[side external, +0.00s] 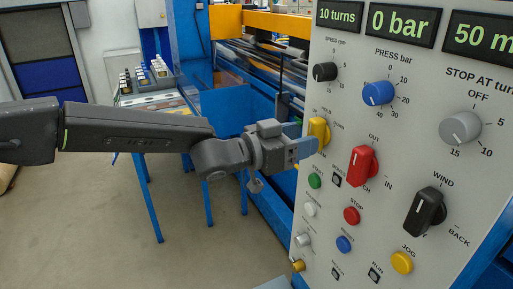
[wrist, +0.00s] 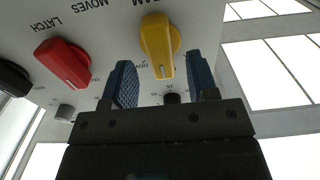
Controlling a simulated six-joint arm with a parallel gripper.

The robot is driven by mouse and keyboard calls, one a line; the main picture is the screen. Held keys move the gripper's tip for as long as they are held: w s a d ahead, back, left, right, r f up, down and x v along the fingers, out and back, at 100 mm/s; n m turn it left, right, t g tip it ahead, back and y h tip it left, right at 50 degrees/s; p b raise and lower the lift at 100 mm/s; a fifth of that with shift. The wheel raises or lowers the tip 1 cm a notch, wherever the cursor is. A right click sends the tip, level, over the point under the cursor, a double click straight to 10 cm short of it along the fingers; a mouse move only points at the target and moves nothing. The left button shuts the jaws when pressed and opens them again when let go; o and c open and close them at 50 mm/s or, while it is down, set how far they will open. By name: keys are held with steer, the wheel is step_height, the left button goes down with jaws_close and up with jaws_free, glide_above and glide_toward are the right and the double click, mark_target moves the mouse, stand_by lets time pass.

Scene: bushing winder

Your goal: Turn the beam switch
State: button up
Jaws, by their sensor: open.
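The beam switch is a yellow knob (side external: 318,131) at the left edge of the grey control panel. In the wrist view, the yellow knob (wrist: 159,44) has a pale pointer line at its lower end and lies between the lines of the two fingers. My gripper (side external: 308,147) is at the panel, its blue fingertips overlapping the lower part of the knob in the side view. In the wrist view, my gripper (wrist: 159,62) is open, one blue finger on each side of the knob. Gaps show between both fingers and the knob, and no contact is visible.
A red knob (side external: 361,166) sits right of the yellow one; a black knob (side external: 425,212) is lower right. A green button (side external: 314,181) lies just below my fingers. Blue and black knobs are above. A blue-framed table (side external: 150,100) with small parts stands behind my arm.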

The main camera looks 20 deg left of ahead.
steer(key=v, duration=1.1)
steer(key=shift+a+r, duration=0.1)
steer(key=s+a+r+n+y, duration=0.1)
steer(key=s+a+n+y, duration=0.3)
steer(key=a, duration=0.6)
steer(key=s+a+r+n+y, duration=0.15)
steer(key=s+a+y, duration=0.25)
steer(key=a+y, duration=0.45)
steer(key=s+a+f+n+g, duration=0.1)
steer(key=s+a+f+g, duration=0.2)
steer(key=s, duration=0.6)
steer(key=s+a+f+n+g, duration=0.2)
steer(key=s+a+f+g, duration=0.2)
steer(key=s, duration=0.5)
steer(key=shift+a, duration=0.9)
steer(key=shift+n, duration=0.25)
